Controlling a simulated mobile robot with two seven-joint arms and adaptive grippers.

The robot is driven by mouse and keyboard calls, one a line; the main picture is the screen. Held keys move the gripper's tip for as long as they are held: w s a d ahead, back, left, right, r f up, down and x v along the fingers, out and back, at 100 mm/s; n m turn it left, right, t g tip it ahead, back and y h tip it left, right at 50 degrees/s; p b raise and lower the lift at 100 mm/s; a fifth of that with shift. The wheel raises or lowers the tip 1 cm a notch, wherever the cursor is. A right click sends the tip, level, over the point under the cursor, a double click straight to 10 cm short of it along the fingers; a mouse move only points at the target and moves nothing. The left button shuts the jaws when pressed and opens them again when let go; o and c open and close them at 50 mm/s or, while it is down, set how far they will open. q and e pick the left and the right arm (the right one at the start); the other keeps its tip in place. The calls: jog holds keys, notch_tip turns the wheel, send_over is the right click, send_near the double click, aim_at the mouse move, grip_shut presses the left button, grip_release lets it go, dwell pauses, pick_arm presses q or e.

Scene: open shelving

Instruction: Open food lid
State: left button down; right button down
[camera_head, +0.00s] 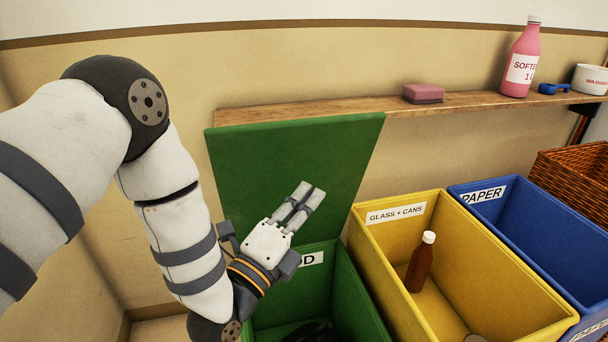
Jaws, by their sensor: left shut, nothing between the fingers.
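The green food bin (345,295) stands at the lower middle, its label mostly hidden by my gripper so that only a final "D" shows. Its green lid (330,150) stands raised behind the opening, tilted back close to the wooden shelf edge. Something dark lies at the bottom of the bin. My left gripper (312,194) is shut and empty, its fingers pointing up and right in front of the lid's face. I cannot tell if the fingertips touch the lid. My right gripper is out of view.
A yellow glass and cans bin (400,232) holding a brown bottle (420,262) stands right of the green bin, then a blue paper bin (500,210) and a wicker basket (575,175). The shelf (460,104) carries a pink sponge (423,93), a pink softener bottle (522,60) and a blue scoop (552,89).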

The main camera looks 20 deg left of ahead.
aim_at(292, 160)
pick_arm(q)
jog(key=w, duration=0.1)
jog(key=w+a+r, duration=0.1)
jog(key=w, duration=0.1)
jog(key=w+a, duration=0.1)
jog(key=shift+w+r, duration=0.3)
jog(key=shift+n+g, duration=0.3)
jog(key=shift+n, duration=0.2)
jog(key=w+a+r+p, duration=0.2)
jog(key=w+p, duration=0.1)
jog(key=shift+w+r, duration=0.15)
jog(key=shift+w+a+y, duration=0.3)
jog(key=shift+w, duration=0.05)
jog(key=shift+f, duration=0.2)
